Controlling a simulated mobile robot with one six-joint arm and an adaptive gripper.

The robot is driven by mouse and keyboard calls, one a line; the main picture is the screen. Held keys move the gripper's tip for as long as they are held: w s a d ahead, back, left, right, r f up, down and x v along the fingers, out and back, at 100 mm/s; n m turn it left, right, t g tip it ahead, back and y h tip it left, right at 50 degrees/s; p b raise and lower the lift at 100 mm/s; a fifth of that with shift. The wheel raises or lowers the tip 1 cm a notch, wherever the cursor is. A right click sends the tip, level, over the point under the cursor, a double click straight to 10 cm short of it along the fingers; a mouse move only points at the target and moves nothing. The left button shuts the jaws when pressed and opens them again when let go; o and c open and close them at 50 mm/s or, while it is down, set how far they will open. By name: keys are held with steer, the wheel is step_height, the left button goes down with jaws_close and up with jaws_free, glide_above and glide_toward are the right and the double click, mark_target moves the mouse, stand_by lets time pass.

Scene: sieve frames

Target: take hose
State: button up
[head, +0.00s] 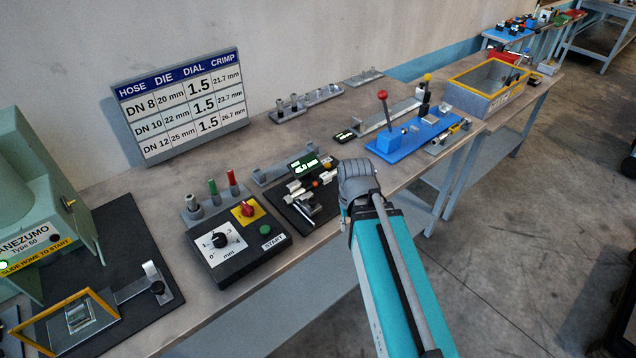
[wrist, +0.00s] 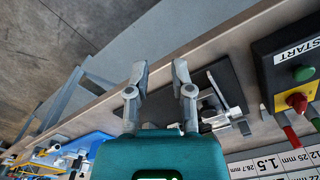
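I cannot pick out a hose for certain in either view. My gripper (wrist: 159,72) is open in the wrist view, with two grey fingers apart and nothing between them. It is over the bench's front edge, beside a black mat (wrist: 228,72) with a silver measuring tool on it. In the head view my arm's end hides the fingers, and the black mat (head: 318,218) lies just left of it. A blue fixture (head: 411,139) with a red-knobbed lever stands to the right, with small dark and yellow parts at its right end that are too small to tell.
A black control box (head: 236,246) and a green machine (head: 32,190) stand left on the bench (head: 165,205). A size chart (head: 182,103) leans at the wall. A yellow-rimmed bin (head: 488,103) is at the right. Open floor lies in front of the bench.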

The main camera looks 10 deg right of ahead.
steer(key=o, duration=0.5)
steer(key=w, duration=0.2)
steer(key=w+r+m+p, duration=0.1)
steer(key=w, duration=0.1)
steer(key=w+m, duration=0.1)
steer(key=w, duration=0.1)
steer(key=shift+w+a+r, duration=0.25)
steer(key=shift+a+r, duration=0.05)
steer(key=shift+r, duration=0.05)
steer(key=shift+o, duration=0.2)
step_height(320, 180, up, 5)
steer(key=m+p, duration=0.5)
steer(key=m, duration=0.5)
glide_above(324, 175)
steer(key=shift+s+f, duration=0.15)
steer(key=shift+f, duration=0.05)
steer(key=shift+f, duration=0.15)
step_height(324, 175, down, 8)
steer(key=b, duration=0.8)
steer(key=shift+f+b, duration=0.2)
steer(key=shift+b, duration=0.1)
steer(key=shift+f+b, duration=2.6)
steer(key=shift+c, duration=0.2)
